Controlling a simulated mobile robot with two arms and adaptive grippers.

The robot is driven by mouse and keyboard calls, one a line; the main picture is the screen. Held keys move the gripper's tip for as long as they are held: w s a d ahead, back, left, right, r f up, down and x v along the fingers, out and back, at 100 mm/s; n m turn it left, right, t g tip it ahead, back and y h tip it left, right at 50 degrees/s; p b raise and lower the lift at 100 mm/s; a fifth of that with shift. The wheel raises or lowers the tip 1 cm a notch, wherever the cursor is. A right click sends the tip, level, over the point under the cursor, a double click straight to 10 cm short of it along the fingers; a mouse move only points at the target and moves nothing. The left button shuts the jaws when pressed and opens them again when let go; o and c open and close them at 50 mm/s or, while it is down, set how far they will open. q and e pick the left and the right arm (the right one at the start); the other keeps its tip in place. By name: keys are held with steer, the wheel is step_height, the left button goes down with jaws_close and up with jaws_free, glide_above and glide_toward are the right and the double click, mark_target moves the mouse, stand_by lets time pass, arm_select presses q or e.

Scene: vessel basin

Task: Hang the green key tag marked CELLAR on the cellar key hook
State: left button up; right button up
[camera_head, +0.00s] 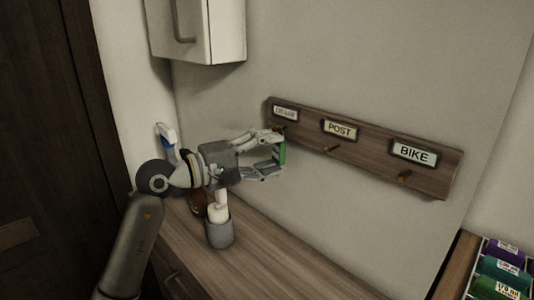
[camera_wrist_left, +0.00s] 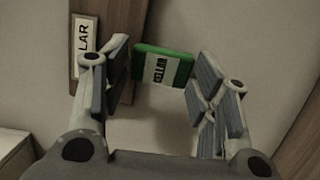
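The green CELLAR key tag (camera_head: 282,152) is between the fingertips of my left gripper (camera_head: 279,153), one finger above it and one below. The left wrist view shows the tag (camera_wrist_left: 162,68) with its white label, its two ends against the finger pads of the gripper (camera_wrist_left: 162,62). The gripper looks shut on it. The tag is just below the CELLAR label (camera_head: 285,113) on the wooden hook board (camera_head: 370,151). The cellar hook is hidden, and I cannot tell whether the tag touches it. My right gripper is not in view.
The POST hook (camera_head: 331,149) and BIKE hook (camera_head: 404,176) are empty. A grey cup (camera_head: 220,234) stands on the wooden counter (camera_head: 285,262) under my left arm. A white cabinet (camera_head: 222,30) hangs above. The counter's middle is clear.

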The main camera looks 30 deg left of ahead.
arm_select(q)
steer(key=o, duration=0.3)
steer(key=shift+o, duration=0.2)
steer(key=shift+s+a, duration=0.1)
steer(key=v, duration=1.1)
steer(key=shift+s+a, duration=0.15)
steer(key=shift+s, duration=0.2)
